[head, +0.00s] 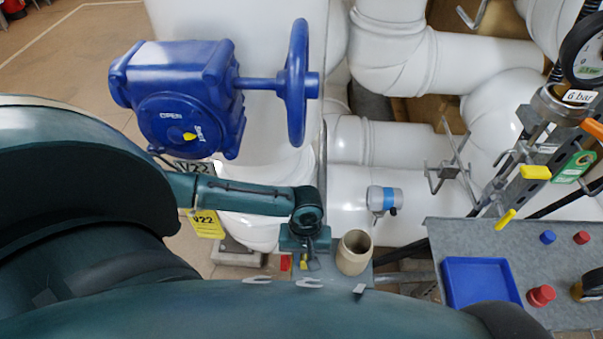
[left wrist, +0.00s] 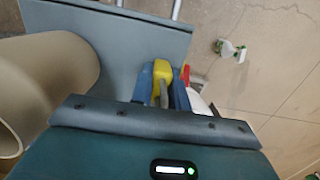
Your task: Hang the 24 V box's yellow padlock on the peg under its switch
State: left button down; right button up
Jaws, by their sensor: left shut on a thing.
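My left gripper (head: 306,264) is low in the middle of the head view, above a small grey shelf (head: 360,283). In the left wrist view its two blue fingers (left wrist: 162,92) are shut on a yellow padlock (left wrist: 162,70). The padlock's grey part points back between the fingers. In the head view only a small yellow bit of the padlock (head: 303,261) shows beside the fingers. I cannot make out the 24 V box, its switch or the peg. My right gripper is not in view.
A beige cup (head: 353,254) stands on the shelf close to my left gripper. A red item (head: 285,263) is beside the gripper. A blue valve with a handwheel (head: 297,82) is behind. At right a grey bench (head: 450,235) holds a blue tray (head: 480,282).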

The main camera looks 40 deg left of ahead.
pick_arm(q)
jog(key=shift+d, duration=0.1)
jog(key=shift+f, duration=0.2)
jog(key=c, duration=1.3)
grip_release()
jog(key=shift+c, duration=0.2)
